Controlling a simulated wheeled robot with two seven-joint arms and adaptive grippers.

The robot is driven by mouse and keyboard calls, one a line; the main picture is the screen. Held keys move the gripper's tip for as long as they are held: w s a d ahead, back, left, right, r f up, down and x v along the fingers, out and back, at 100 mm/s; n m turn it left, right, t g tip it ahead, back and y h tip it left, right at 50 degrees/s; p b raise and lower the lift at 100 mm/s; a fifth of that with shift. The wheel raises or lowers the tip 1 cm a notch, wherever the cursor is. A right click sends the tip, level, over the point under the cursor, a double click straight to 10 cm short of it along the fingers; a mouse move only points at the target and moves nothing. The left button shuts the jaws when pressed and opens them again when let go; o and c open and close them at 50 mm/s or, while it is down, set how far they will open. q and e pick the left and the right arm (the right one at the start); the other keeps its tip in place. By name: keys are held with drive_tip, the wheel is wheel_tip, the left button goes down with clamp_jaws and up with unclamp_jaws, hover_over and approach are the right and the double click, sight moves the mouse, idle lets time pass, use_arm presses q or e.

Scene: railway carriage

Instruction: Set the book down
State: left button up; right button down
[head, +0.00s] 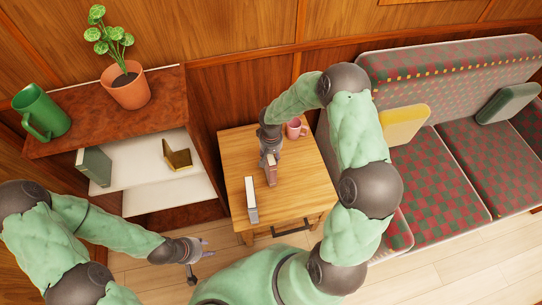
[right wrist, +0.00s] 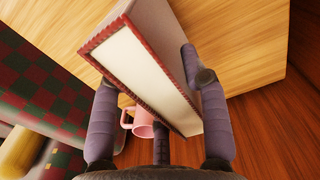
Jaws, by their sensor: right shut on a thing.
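A red book with pale pages (right wrist: 145,65) is between the fingers of my right gripper (right wrist: 150,85) in the right wrist view. In the head view the book (head: 271,174) shows below my right gripper (head: 270,158), over the small wooden table (head: 299,179). My right gripper is shut on it. The book looks upright; I cannot tell whether its lower edge touches the tabletop. My left gripper (head: 196,256) is empty, with fingers apart, low in front of the shelf and away from the table.
A pale book (head: 251,200) stands at the table's left front. A pink mug (head: 294,130) sits at the back, also in the wrist view (right wrist: 142,122). A patterned bench (head: 445,165) is right.

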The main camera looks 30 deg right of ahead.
drive_tip(key=shift+f, duration=0.15)
drive_tip(key=c, duration=0.7)
unclamp_jaws()
drive_tip(key=shift+o, duration=0.3)
